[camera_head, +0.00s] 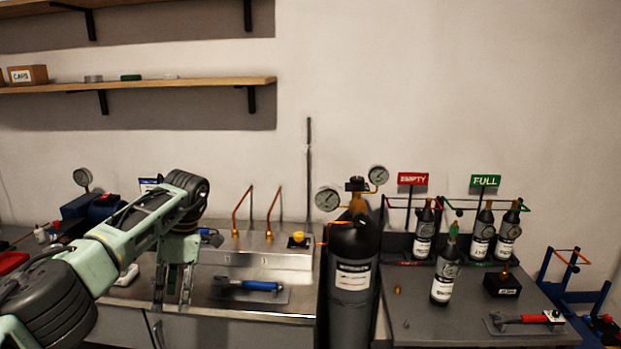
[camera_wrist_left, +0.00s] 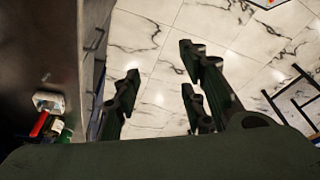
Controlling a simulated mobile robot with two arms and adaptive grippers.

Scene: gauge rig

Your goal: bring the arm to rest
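My left arm (camera_head: 133,228) comes in from the left, in front of the steel bench, pale green with dark grey joints. My left gripper (camera_head: 172,297) points down at the end of it. In the left wrist view its fingers (camera_wrist_left: 160,88) stand apart with nothing between them, above a marble-tiled floor (camera_wrist_left: 158,45). My right arm and gripper are not in view.
The steel bench (camera_head: 220,312) holds a blue-handled tool (camera_head: 250,286) right of my gripper. A black gas cylinder (camera_head: 353,262) stands between it and a grey table (camera_head: 430,325) with several small bottles and a red-handled tool (camera_head: 525,319). Shelves (camera_head: 190,82) hang above.

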